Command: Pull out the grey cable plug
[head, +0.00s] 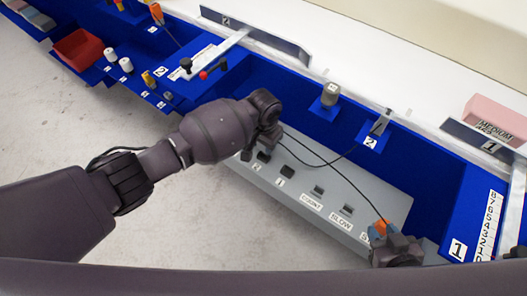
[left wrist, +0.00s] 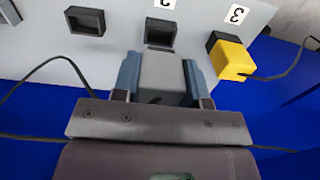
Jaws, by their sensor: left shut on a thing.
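In the left wrist view, the grey plug (left wrist: 162,74) is a light grey block between the two blue fingers of my left gripper (left wrist: 160,80), which is shut on it. A dark rectangular socket opening (left wrist: 160,33), labelled 2, shows just past the plug's far end. I cannot tell how much gap lies between them. In the head view, my left gripper (head: 266,146) is at the left end of the grey socket panel (head: 325,215) and hides the plug. My right gripper (head: 388,240) is at the panel's right end beside an orange piece (head: 379,228); its jaws are unclear.
A yellow plug (left wrist: 233,60) with a dark cable sits at the socket labelled 3, close to my left gripper. Another socket (left wrist: 86,20) is empty. Thin dark cables (head: 345,157) cross above the panel. A metal cylinder (head: 330,94) stands on the blue surface behind.

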